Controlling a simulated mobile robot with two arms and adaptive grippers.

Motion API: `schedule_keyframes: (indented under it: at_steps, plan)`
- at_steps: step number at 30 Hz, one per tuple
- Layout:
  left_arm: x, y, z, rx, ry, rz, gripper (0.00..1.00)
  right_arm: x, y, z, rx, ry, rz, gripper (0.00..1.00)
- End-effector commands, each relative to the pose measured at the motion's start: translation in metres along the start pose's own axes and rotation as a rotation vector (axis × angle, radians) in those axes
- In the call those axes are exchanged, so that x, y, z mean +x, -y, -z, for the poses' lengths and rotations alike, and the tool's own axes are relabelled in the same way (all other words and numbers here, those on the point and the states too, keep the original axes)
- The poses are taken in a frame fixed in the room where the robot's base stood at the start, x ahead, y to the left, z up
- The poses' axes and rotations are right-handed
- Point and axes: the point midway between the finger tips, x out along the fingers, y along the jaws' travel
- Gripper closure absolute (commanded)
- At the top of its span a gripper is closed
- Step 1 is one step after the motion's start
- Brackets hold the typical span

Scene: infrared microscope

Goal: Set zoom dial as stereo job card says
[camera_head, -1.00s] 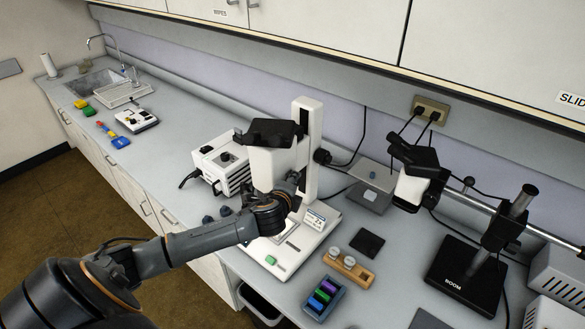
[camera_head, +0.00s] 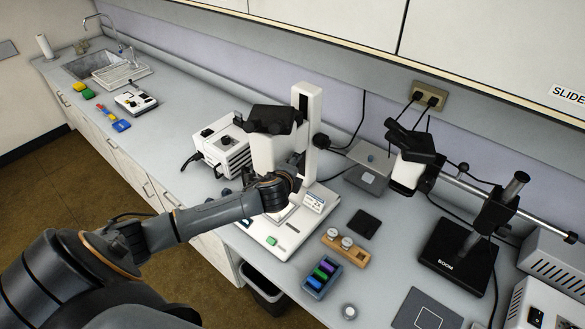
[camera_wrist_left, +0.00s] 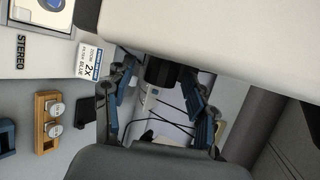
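The white stereo microscope (camera_head: 268,152) stands on the bench with its column (camera_head: 305,120) behind it. Its job card (camera_head: 314,201) stands on the base; in the left wrist view the card (camera_wrist_left: 88,62) reads zoom 2X and BLUE, beside the STEREO label (camera_wrist_left: 21,50). A black round dial (camera_wrist_left: 162,70) shows under the white head in the left wrist view. My left gripper (camera_wrist_left: 160,95) is open, with its fingers on either side of the dial and gaps visible. In the head view my left wrist hides the fingers and dial. My right gripper is not in view.
A wooden holder with white-topped pieces (camera_head: 345,250) and a blue rack of coloured pieces (camera_head: 322,275) stand in front of the microscope. A black boom stand (camera_head: 455,255) is at right. A white-panelled instrument box (camera_head: 222,145) is behind left.

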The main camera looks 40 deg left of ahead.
Motion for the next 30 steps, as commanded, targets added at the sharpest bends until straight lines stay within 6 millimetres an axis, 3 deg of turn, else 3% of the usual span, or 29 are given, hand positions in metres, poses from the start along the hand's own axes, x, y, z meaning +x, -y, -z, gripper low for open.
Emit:
schedule_keyframes:
  at_steps: [11, 24, 30]
  plan:
    - [-0.007, 0.000, 0.000, 0.000, -0.001, 0.001, 0.42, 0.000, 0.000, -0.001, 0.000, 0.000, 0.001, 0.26]
    - [-0.091, -0.001, 0.000, 0.001, -0.003, -0.001, 0.42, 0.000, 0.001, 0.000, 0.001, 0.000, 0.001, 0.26]
    - [-0.115, 0.000, 0.000, 0.001, 0.000, 0.001, 0.42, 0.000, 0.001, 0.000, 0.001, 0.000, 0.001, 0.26]
